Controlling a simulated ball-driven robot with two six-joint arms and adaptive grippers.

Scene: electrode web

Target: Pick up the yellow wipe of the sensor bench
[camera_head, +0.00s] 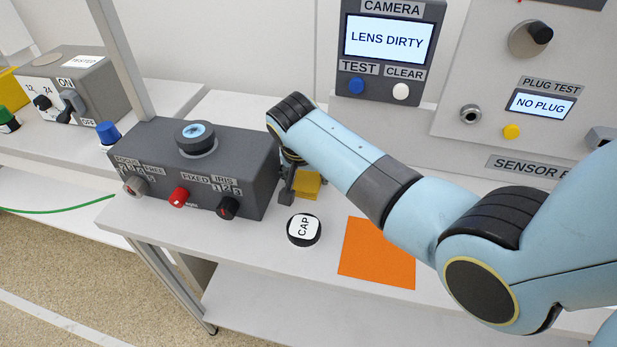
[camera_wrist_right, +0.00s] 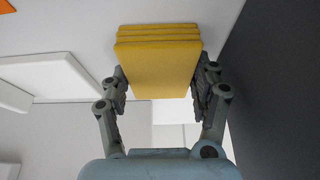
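The yellow wipe (camera_wrist_right: 158,68), a thick folded pad with layered edges, fills the space between the fingers of my right gripper (camera_wrist_right: 160,88) in the right wrist view. A finger stands at each side of it, very close or touching; I cannot tell whether they press on it. In the head view the wipe (camera_head: 308,184) is partly hidden behind my right gripper (camera_head: 289,187), just right of the grey box. Whether it rests on the bench or hangs slightly above is unclear. My left gripper is not in view.
The grey box (camera_head: 245,185) with knobs stands close left of my right gripper. A black-and-white cap (camera_head: 304,230) and an orange sheet (camera_head: 378,254) lie on the bench in front. A camera panel (camera_head: 388,85) reading LENS DIRTY stands behind.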

